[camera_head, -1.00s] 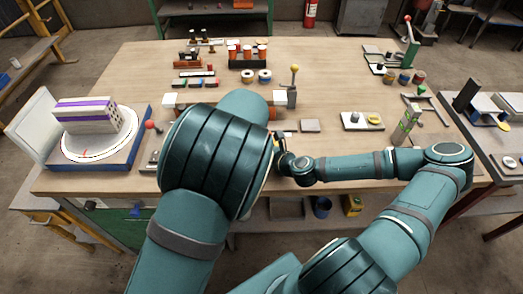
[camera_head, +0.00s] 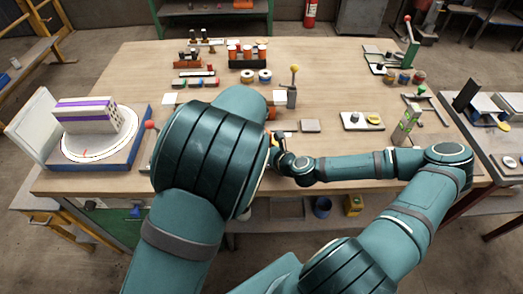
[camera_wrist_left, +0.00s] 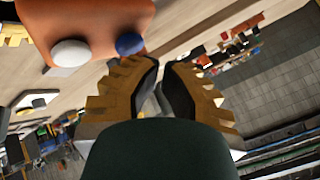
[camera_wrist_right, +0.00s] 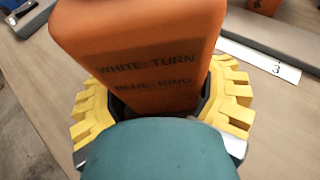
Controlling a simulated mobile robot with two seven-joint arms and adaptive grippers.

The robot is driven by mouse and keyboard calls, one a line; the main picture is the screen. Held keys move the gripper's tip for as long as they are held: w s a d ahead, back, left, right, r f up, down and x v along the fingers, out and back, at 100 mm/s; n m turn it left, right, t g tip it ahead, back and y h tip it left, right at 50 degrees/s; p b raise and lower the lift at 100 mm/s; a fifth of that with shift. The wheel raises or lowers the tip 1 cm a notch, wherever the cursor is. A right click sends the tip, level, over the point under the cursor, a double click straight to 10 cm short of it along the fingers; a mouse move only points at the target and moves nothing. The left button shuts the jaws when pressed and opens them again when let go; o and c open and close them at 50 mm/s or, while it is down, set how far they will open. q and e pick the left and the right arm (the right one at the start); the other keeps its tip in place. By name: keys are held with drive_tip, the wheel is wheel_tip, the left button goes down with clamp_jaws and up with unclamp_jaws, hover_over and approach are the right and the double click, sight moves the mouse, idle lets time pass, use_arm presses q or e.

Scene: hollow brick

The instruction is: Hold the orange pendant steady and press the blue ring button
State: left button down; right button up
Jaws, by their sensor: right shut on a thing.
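The orange pendant (camera_wrist_right: 140,50) fills the upper middle of the right wrist view, with dark lettering "WHITE: TURN" and "BLUE: RING". My right gripper (camera_wrist_right: 155,95) is shut on it, a yellow finger on each side. In the left wrist view the pendant (camera_wrist_left: 95,22) is at the upper left, with a white button (camera_wrist_left: 71,53) and a blue button (camera_wrist_left: 130,44) at its lower edge. My left gripper (camera_wrist_left: 162,66) has its fingertips close together with nothing seen between them, just below and right of the blue button. Contact cannot be told. In the head view my left arm hides most of the pendant.
The wooden table (camera_head: 330,90) carries a turntable (camera_head: 75,148) with a striped hollow brick (camera_head: 85,115) at the left. A grey post with a yellow knob (camera_head: 294,69) stands behind my grippers. A small plate with knobs (camera_head: 362,121) lies to the right.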

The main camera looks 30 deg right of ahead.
use_arm(q)
wheel_tip(320, 180, up, 6)
drive_tip(key=shift+f, duration=0.1)
idle(0.4)
use_arm(e)
drive_tip(key=o, duration=1.3)
drive_tip(key=shift+c, duration=0.2)
